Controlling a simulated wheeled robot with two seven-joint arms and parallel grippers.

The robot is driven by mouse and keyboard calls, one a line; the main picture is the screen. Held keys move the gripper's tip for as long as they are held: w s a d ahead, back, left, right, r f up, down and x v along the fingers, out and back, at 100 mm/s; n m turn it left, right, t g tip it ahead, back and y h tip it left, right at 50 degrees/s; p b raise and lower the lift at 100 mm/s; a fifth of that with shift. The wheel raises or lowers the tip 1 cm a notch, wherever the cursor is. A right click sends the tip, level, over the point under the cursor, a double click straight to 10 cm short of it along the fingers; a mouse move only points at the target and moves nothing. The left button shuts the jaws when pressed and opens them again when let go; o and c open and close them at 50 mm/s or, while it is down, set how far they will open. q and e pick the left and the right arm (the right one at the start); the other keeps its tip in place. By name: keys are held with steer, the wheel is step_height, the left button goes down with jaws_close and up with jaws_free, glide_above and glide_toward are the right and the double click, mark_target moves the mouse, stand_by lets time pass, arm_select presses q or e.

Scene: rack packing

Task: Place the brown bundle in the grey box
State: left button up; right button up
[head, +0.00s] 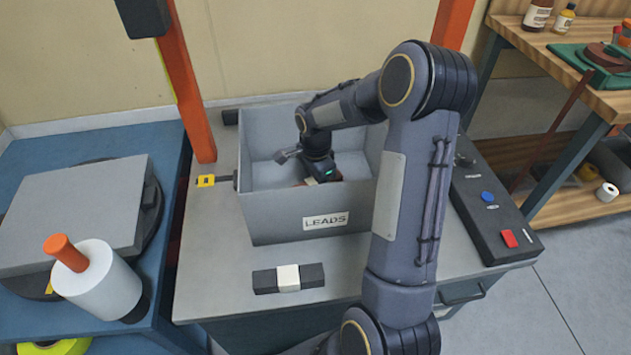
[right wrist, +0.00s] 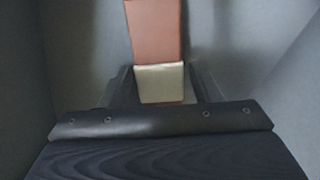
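The grey box (head: 272,212), labelled LEADS, stands open on the grey bench. My right gripper (head: 318,178) reaches down inside it. The brown bundle (right wrist: 155,32), with a cream band (right wrist: 160,83), is inside the box walls in the right wrist view. The fingers of my right gripper (right wrist: 163,88) lie close against both sides of the band, shut on it. In the head view only a bit of brown and the pale band show beneath the gripper. Whether the bundle touches the box floor is hard to tell. My left gripper is out of view.
A black bundle with a white band (head: 288,278) lies on the bench in front of the box. A dark control panel (head: 490,215) with blue and red buttons is at right. An orange post (head: 187,80) stands behind left.

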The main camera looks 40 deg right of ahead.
steer(key=shift+o, duration=0.2)
steer(key=shift+r, duration=0.45)
step_height(320, 180, up, 12)
steer(key=p, duration=0.2)
steer(key=shift+f+p, duration=0.25)
steer(key=shift+p, duration=0.05)
